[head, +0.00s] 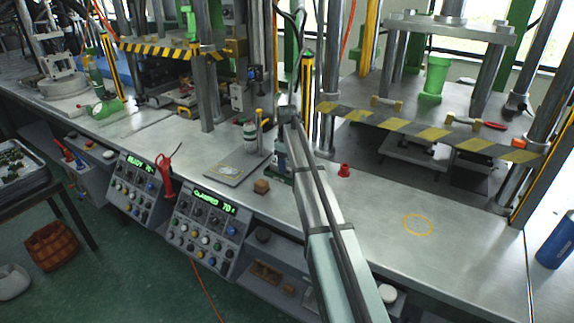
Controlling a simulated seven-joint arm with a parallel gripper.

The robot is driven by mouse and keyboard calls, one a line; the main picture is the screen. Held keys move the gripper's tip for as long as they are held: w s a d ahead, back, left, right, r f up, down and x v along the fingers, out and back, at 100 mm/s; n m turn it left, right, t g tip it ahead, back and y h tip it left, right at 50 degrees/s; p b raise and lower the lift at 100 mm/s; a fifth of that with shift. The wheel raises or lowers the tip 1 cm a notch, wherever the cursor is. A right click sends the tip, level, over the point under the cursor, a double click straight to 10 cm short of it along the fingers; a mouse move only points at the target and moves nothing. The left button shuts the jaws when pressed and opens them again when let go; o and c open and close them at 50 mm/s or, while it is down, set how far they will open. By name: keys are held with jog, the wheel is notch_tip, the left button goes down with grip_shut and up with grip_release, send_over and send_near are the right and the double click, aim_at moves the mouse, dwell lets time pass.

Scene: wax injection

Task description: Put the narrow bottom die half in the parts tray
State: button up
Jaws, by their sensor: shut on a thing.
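My arm rises from the lower middle of the head view to a wrist joint over the bench. My gripper (280,154) hangs just left of the arm, low over the bench top, and is partly hidden by it. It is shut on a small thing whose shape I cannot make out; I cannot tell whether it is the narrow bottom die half. A tray (45,181) with several small dark parts stands on a dark side table at the far left, well away from my gripper. I cannot confirm that it is the parts tray.
A flat grey plate (232,172), a small brown block (261,187) and a red piece (344,170) lie near my gripper. Press columns and a striped guard bar (400,125) stand behind. Control boxes (207,228) line the bench front.

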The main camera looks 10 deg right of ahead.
jog(key=shift+f, duration=0.25)
jog(key=o, duration=1.4)
notch_tip(320, 180, up, 12)
jog(key=shift+r, duration=0.2)
